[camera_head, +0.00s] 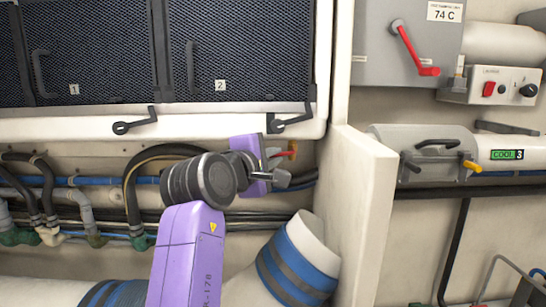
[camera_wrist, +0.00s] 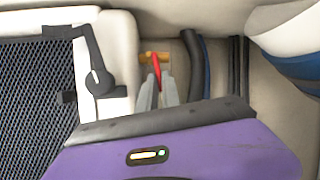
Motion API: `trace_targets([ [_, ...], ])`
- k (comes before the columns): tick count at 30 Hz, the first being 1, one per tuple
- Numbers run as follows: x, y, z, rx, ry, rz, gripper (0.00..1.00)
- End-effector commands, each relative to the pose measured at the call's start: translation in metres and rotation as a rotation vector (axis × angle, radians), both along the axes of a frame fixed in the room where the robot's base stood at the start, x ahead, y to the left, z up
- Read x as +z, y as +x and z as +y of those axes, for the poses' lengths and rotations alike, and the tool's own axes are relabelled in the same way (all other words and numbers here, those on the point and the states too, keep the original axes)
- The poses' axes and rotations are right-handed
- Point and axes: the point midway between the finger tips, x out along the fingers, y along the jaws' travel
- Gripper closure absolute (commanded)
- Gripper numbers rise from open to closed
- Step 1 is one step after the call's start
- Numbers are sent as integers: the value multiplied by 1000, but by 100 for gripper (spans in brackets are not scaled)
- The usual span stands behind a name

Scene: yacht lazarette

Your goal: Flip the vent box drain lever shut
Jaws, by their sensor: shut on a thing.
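The red drain lever (camera_head: 292,147) shows under the right end of the white vent box (camera_head: 215,125), just beyond my gripper (camera_head: 275,153). In the wrist view the red lever (camera_wrist: 156,68) stands out from a brass valve body (camera_wrist: 154,57) beside the box's white edge. My gripper's two grey fingers (camera_wrist: 158,88) are shut on the red lever, with its lower part between them. The fingers hide part of the lever, and its exact angle is hard to tell.
Black latches (camera_head: 290,117) hang at the vent box's lower edge, close above my gripper. A white upright panel (camera_head: 358,205) stands to the right. Hoses (camera_head: 100,220) run behind my arm. A blue-banded duct (camera_head: 298,262) lies below.

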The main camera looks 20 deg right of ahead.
Motion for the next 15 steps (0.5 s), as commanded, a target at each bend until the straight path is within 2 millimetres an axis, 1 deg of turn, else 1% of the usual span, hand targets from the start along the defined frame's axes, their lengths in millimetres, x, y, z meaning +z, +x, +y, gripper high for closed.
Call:
trace_targets([
  [6,9,0,-3,-5,49,-18,100],
  [15,8,0,-1,-3,164,-51,100],
])
